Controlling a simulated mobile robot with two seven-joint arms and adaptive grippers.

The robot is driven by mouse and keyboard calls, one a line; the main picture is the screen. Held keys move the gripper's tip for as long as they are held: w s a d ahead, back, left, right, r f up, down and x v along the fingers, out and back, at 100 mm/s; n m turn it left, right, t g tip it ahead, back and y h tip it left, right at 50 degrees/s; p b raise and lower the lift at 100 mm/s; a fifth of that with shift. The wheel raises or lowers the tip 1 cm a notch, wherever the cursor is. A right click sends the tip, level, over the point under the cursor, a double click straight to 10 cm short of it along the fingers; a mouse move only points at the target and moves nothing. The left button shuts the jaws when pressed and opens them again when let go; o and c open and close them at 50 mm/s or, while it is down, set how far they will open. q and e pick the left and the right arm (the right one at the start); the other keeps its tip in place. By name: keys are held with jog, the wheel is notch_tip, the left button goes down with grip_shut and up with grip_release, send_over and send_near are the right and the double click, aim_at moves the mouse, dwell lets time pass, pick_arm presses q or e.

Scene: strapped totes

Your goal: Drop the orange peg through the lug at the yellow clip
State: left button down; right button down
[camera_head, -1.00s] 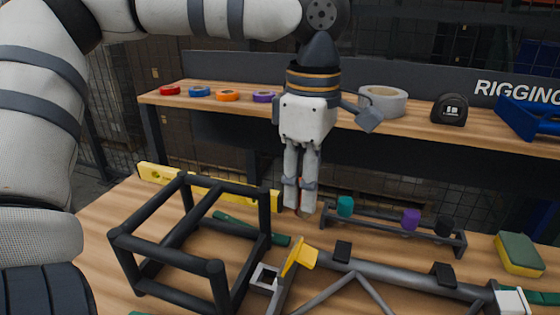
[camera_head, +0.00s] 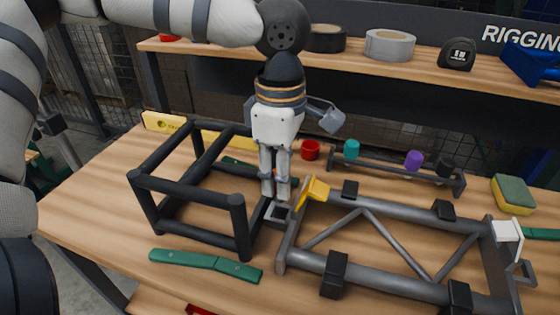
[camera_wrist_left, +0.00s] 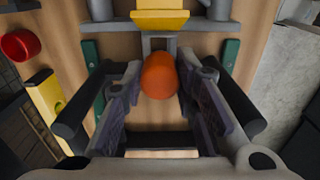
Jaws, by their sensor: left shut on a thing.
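My left gripper (camera_head: 275,196) points down, just over the square grey lug (camera_head: 277,213) beside the yellow clip (camera_head: 314,193). It is shut on the orange peg (camera_wrist_left: 159,76), which shows between the fingers in the left wrist view; the fingers hide it in the head view. In the left wrist view the lug (camera_wrist_left: 158,44) lies just beyond the peg, below the yellow clip (camera_wrist_left: 159,19) in the picture. The peg covers part of the lug, and I cannot tell whether its tip is inside. My right gripper is not in view.
A black tubular cage (camera_head: 188,184) stands close left of the gripper. The grey frame (camera_head: 375,268) with black clamps spreads right. Behind are a red cup (camera_head: 310,150) and a rack with teal, purple and black pegs (camera_head: 413,160). A green strap (camera_head: 205,264) lies in front.

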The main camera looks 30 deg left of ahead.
pick_arm(q)
jog(key=shift+f, duration=2.85)
jog(key=c, duration=1.2)
grip_release()
notch_tip(320, 180, up, 12)
jog(key=shift+r, duration=0.1)
